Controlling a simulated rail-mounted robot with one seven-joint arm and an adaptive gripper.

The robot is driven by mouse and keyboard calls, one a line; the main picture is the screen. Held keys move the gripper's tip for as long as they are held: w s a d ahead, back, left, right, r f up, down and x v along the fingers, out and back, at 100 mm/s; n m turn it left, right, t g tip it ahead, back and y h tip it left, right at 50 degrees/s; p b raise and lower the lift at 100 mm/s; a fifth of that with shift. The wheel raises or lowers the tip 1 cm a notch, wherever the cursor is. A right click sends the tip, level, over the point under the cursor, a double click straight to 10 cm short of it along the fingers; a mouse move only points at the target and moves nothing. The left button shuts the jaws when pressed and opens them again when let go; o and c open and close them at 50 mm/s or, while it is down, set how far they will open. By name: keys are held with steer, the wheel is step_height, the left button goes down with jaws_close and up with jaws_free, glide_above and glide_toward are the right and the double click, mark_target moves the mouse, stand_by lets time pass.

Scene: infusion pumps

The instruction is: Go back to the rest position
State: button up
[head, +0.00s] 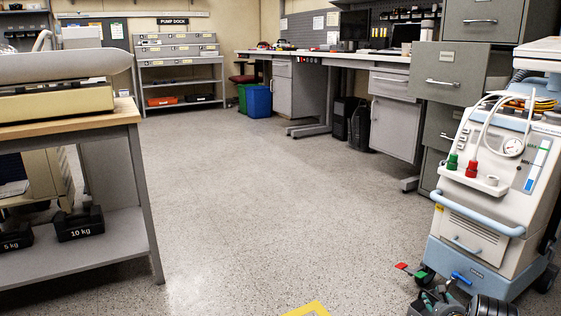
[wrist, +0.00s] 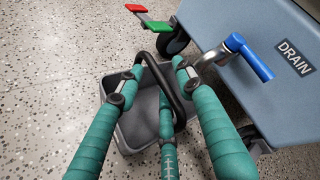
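My gripper (wrist: 158,78) shows in the wrist view with teal wrapped fingers spread apart. It points down over a grey bin (wrist: 140,125) on the floor. A black curved handle (wrist: 168,75) stands up from the bin between the fingers; I cannot tell whether they touch it. In the head view my gripper (head: 432,298) is at the bottom right edge, low in front of the pump cart (head: 485,180), partly cut off.
A blue drain lever (wrist: 248,57) sticks out from the cart close to my gripper's right. A red and green pedal (wrist: 147,17) lies just beyond. A workbench (head: 85,130) stands at left. The middle floor is clear up to the pump dock (head: 180,60).

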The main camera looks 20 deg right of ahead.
steer(key=shift+w+a+r+p, duration=0.1)
steer(key=shift+a+r+p, duration=0.3)
steer(key=shift+r+p, duration=0.5)
steer(key=a+p, duration=0.6)
steer(key=a, duration=0.1)
steer(key=a+r+p, duration=0.4)
steer(key=r+p, duration=0.7)
steer(key=shift+w+a, duration=0.2)
steer(key=shift+w, duration=0.1)
steer(key=shift+a, duration=0.15)
